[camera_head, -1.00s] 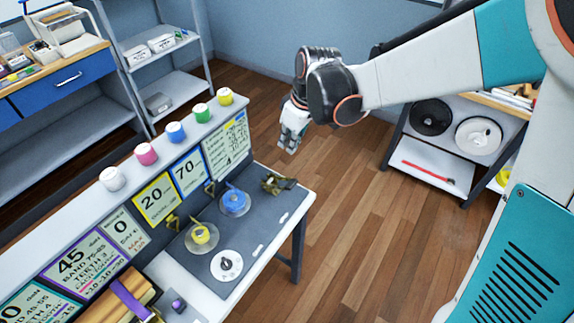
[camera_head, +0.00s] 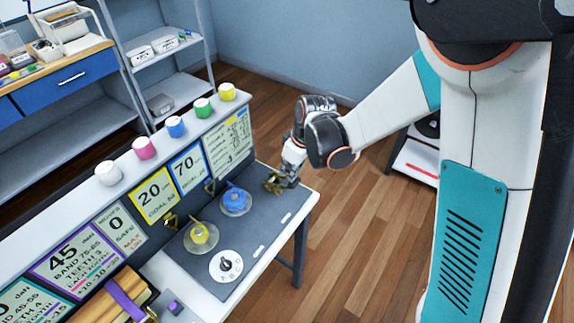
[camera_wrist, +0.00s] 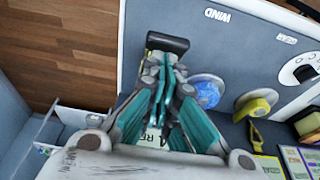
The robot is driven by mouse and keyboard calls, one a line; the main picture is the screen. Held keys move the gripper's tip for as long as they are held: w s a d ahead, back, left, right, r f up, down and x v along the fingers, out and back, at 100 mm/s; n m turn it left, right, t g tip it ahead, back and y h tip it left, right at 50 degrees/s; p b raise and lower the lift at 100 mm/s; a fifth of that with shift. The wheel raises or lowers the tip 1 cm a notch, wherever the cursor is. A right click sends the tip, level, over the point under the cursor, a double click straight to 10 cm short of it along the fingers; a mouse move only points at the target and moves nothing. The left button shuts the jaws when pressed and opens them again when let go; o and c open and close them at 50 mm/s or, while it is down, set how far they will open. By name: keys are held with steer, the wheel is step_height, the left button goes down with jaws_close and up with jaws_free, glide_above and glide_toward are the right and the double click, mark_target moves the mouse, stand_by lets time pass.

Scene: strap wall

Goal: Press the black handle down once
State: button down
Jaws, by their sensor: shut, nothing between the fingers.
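The black handle (camera_wrist: 168,42) shows in the wrist view as a dark bar just beyond my fingertips. It belongs to a brass-coloured ratchet (camera_head: 271,184) at the right end of the bench in the head view. My gripper (camera_head: 288,181) is over that ratchet, pointing down, and hides part of it. In the wrist view my gripper (camera_wrist: 163,66) is shut with nothing between its fingers. The fingertips overlap the near side of the handle in the picture; I cannot tell whether they touch it.
A blue spool (camera_head: 236,201), a yellow spool (camera_head: 200,236) and a white dial (camera_head: 226,265) sit on the grey bench top (camera_head: 262,222). A ledge with several coloured cups (camera_head: 176,127) and label cards runs behind. Open floor (camera_head: 345,245) lies right of the bench.

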mark_target(296, 182)
stand_by(0.3)
steer(key=f+b, duration=0.1)
steer(key=s+d+f+t+y+b, duration=0.1)
steer(key=b, duration=0.1)
steer(key=d+f+y+b, duration=0.1)
steer(key=shift+s+t+b, duration=0.3)
steer(key=shift+t+b, duration=0.05)
steer(key=shift+t, duration=0.05)
steer(key=shift+s+d+f+b, duration=0.3)
steer(key=shift+d+f+b, duration=0.1)
steer(key=shift+f+b, duration=0.2)
steer(key=shift+r, duration=0.1)
steer(key=r+p, duration=0.2)
steer(key=r, duration=0.1)
steer(key=r+p, duration=0.1)
steer(key=shift+w+a+r, duration=0.15)
steer(key=shift+a, duration=0.1)
steer(key=s+d+f+p+v, duration=0.1)
steer(key=p+v, duration=0.1)
steer(key=v, duration=0.7)
steer(key=shift+d+r+p, duration=0.25)
steer(key=shift+d+p, duration=0.05)
steer(key=shift+d, duration=0.1)
steer(key=shift+s, duration=0.1)
